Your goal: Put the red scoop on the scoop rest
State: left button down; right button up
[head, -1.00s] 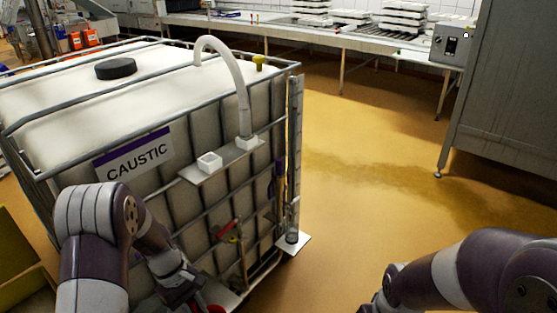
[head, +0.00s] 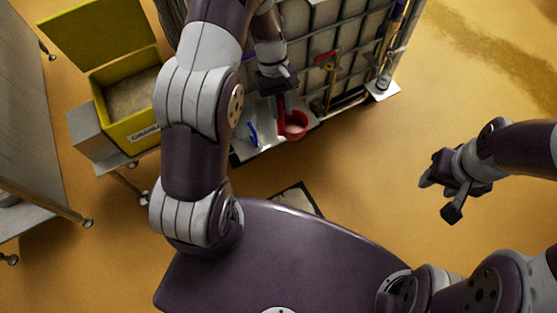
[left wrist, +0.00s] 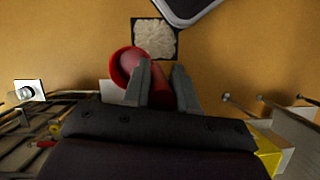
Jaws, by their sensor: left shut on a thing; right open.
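The red scoop (head: 293,125) hangs below my left gripper (head: 278,86), its bowl toward the bottom of the head view. In the left wrist view the handle of the red scoop (left wrist: 124,66) runs between the two fingers, and my left gripper (left wrist: 161,80) is shut on it. A pale plate (head: 262,148) with a blue item (head: 252,134) on it lies below and beside the scoop; I cannot tell whether it is the scoop rest or whether the scoop touches it. My right gripper (head: 447,192) is open and empty over the floor at the right.
The caged tank (head: 330,50) stands just behind the scoop, with a red-handled valve (head: 325,56). A yellow bin (head: 130,95) with an open lid is at the left. A dark-edged mat (head: 300,197) lies on the floor. The floor at right is clear.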

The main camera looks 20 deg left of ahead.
aim_at(82, 124)
jog(key=j+u, duration=0.4)
jog(key=i+j+u, duration=0.15)
jog(key=u, duration=0.2)
jog(key=i+j+u, duration=0.15)
jog(key=j+u, duration=0.25)
jog(key=i+j, duration=0.3)
jog(key=i+j+u, duration=0.15)
jog(key=j, duration=0.4)
jog(key=i, duration=0.1)
